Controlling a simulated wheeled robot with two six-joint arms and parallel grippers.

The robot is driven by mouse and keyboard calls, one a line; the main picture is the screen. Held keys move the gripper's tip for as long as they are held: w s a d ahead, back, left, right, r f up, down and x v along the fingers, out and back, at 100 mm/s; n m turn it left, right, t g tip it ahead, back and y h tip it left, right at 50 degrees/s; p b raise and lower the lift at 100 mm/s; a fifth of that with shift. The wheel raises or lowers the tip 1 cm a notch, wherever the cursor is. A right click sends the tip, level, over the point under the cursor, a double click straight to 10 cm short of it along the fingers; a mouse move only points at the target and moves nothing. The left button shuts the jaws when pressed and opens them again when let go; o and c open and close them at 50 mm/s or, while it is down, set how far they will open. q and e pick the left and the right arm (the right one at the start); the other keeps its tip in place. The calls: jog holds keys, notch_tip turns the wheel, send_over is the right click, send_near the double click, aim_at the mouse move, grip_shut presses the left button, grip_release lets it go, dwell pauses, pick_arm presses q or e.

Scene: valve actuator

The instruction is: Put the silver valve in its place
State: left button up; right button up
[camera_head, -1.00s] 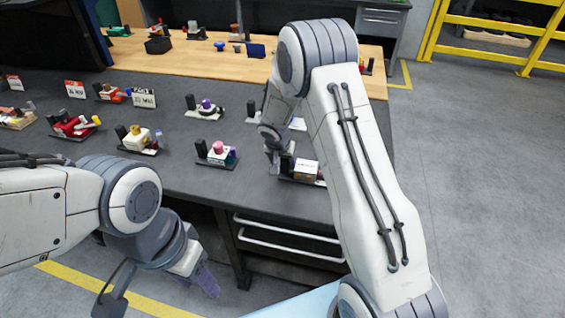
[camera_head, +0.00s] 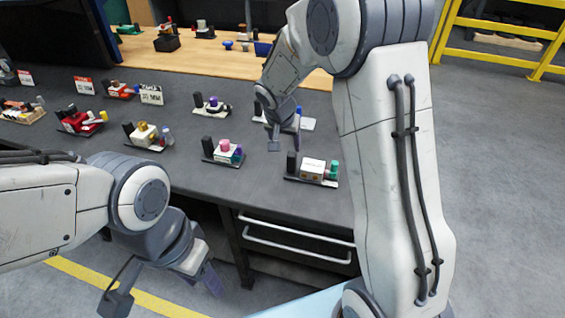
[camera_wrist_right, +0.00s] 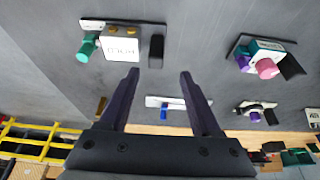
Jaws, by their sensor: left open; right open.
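I cannot tell for sure which part is the silver valve. A white, lettered block with a green knob (camera_head: 313,169) stands on a dark base near the table's front edge; it also shows in the wrist view (camera_wrist_right: 120,47). Farther back, a pale plate with a blue part (camera_head: 307,124) is partly hidden by my right arm; it lies beyond the fingers in the wrist view (camera_wrist_right: 178,103). My right gripper (camera_head: 286,139) is open and empty above the table, just behind the lettered block. My left gripper (camera_head: 165,290) is open and empty in front of the table, low down.
A pink-topped block (camera_head: 224,151), a purple-knobbed piece (camera_head: 213,106), a yellowish block (camera_head: 145,135) and a red piece (camera_head: 80,121) stand on the dark table (camera_head: 200,180). A wooden surface (camera_head: 150,55) with more parts lies behind. A yellow railing (camera_head: 490,45) stands right.

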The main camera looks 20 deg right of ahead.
jog(key=s+a+r+n+y, duration=0.1)
jog(key=s+a+r+n, duration=0.25)
jog(key=s+a, duration=0.45)
jog(key=s+a+n+g, duration=0.1)
jog(key=s+a+n, duration=0.1)
jog(key=s, duration=0.6)
jog(key=s+a+r+n+g+y, duration=0.1)
jog(key=s+a+n, duration=0.2)
jog(key=s+n, duration=0.2)
jog(key=s+a+n+g+y, duration=0.1)
jog(key=s+a+n, duration=0.1)
jog(key=s, duration=1)
jog(key=shift+a+r+n+g, duration=0.25)
jog(key=shift+r+n+g, duration=0.05)
jog(key=shift+n, duration=0.55)
jog(key=shift+c, duration=0.3)
